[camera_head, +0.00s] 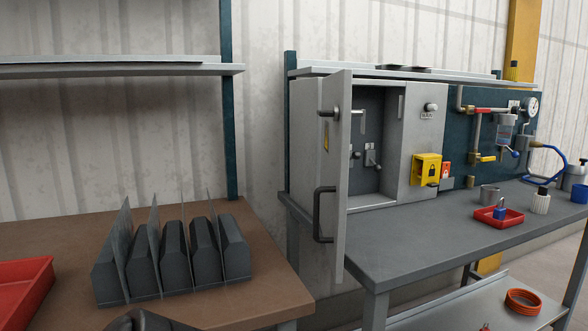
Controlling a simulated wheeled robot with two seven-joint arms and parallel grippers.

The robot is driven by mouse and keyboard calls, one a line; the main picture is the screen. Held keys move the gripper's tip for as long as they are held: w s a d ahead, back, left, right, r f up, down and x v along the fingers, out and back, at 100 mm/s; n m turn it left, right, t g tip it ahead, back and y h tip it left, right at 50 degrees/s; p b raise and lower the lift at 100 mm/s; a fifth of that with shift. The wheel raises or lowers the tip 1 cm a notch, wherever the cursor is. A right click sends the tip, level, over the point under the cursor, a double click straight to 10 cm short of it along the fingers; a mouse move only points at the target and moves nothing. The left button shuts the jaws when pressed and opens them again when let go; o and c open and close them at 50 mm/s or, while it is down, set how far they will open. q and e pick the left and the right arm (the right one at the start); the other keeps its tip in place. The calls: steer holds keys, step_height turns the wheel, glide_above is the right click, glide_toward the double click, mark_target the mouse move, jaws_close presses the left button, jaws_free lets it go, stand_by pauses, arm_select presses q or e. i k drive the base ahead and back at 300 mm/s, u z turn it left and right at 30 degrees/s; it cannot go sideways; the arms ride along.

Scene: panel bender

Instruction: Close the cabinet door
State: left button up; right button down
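The grey metal cabinet (428,135) stands on the right workbench against the wall. Its door (341,165) is wide open, swung out toward me, with its free edge nearest the camera. The door carries a black bar handle (322,214) on its left-facing side, and a small knob and a yellow warning sticker show above it. The cabinet's interior (372,125) is exposed, with small metal fittings inside. Neither of my grippers can be made out in this view. A dark rounded shape at the bottom edge is cut off, and I cannot tell what it is.
A brown table (65,230) at left holds a black slotted rack (175,258) and a red tray (20,290). The grey bench (400,245) carries a small red tray with a blue padlock (499,214). A yellow lock box (426,170) is right of the opening. A shelf (120,70) hangs upper left.

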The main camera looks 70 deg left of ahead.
mark_target(330, 198)
steer(key=u, duration=1.15)
steer(key=k, duration=1.05)
steer(key=z, duration=1.05)
steer(key=i, duration=0.65)
steer(key=u, duration=0.9)
steer(key=i, duration=0.75)
steer(key=u, duration=0.3)
